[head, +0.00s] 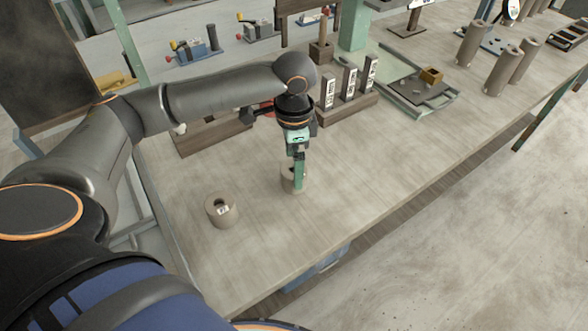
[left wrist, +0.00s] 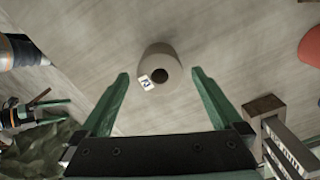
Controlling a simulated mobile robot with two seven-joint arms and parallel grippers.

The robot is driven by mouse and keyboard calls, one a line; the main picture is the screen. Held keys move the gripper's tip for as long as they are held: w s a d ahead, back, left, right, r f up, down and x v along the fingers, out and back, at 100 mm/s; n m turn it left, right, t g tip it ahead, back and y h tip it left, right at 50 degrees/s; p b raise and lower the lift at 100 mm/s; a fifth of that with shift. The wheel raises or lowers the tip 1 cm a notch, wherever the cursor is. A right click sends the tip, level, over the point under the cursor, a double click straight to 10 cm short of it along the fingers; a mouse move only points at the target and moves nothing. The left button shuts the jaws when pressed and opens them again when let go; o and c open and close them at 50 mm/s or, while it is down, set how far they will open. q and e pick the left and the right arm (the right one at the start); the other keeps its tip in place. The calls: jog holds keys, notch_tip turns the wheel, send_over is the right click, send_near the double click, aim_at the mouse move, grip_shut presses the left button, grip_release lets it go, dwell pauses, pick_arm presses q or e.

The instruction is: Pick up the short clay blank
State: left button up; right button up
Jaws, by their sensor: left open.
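My left gripper (head: 297,182) reaches down from above, open, over a short grey-brown clay blank (head: 289,183). The green fingers partly hide this blank in the head view. In the left wrist view, the blank (left wrist: 159,62) stands between and just beyond the two open green fingertips (left wrist: 160,76). It has a round dark hole and a small white label with a blue mark. A second short clay blank (head: 215,218) with a hole and a label stands to the left on the bench. I cannot tell which of the two is shorter.
A wooden stand with upright label cards (head: 347,108) stands behind and right of my left gripper. A green-edged tray (head: 437,103) lies beyond it. Tall clay cylinders (head: 497,72) stand at the far right. The bench (head: 250,262) is clear in front and around both short blanks.

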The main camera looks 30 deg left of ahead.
pick_arm(q)
jog(key=shift+f, duration=0.7)
jog(key=shift+r, duration=0.1)
jog(key=c, duration=1.6)
